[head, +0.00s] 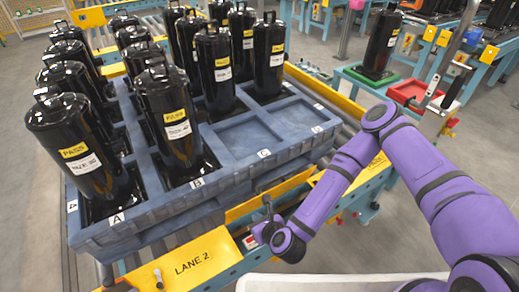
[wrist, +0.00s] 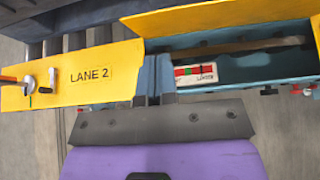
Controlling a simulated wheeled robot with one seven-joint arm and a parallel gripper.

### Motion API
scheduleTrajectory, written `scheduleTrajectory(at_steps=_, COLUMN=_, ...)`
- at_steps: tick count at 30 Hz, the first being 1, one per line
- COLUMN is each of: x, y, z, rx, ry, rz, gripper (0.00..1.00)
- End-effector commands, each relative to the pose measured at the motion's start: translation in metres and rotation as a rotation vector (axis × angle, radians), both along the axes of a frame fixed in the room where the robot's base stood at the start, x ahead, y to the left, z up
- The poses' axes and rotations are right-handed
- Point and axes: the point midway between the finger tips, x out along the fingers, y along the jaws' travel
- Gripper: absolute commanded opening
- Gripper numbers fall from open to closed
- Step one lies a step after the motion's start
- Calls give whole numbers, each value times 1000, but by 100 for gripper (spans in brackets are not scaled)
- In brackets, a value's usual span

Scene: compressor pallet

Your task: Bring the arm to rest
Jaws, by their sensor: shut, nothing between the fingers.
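My purple arm (head: 345,175) is bent in the head view, with its elbow up and its wrist low at the pallet's front edge. My gripper (head: 267,203) is small and partly hidden there, in front of the blue pallet (head: 225,178), beside the yellow LANE 2 plate (head: 190,260). In the wrist view my gripper (wrist: 155,65) has its two grey-blue fingers together, with nothing between them. The LANE 2 plate (wrist: 85,78) lies to their left and a small red-and-green gauge label (wrist: 196,74) to their right.
Black PASS-labelled compressors (head: 78,145) stand in the pallet's cells. Several cells near its right corner are empty (head: 250,138). One more compressor (head: 380,45) stands on a green tray at the back right, near a red bin (head: 408,92). Grey floor shows on the right.

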Motion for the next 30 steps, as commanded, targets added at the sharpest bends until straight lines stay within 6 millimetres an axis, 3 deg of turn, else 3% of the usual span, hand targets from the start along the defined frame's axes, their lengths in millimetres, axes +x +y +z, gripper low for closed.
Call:
scheduleTrajectory(at_steps=5, x=2, y=0, z=1, rx=-8, ry=-6, rz=11, gripper=0)
scheduleTrajectory(at_steps=11, x=22, y=-6, z=17, rx=-104, ry=-73, rz=135, gripper=0)
scheduleTrajectory(at_steps=20, x=62, y=-27, z=58, rx=-368, ry=-223, rz=434, gripper=0)
scheduleTrajectory(at_steps=30, x=99, y=-64, z=117, rx=-684, ry=-364, rz=732, gripper=0)
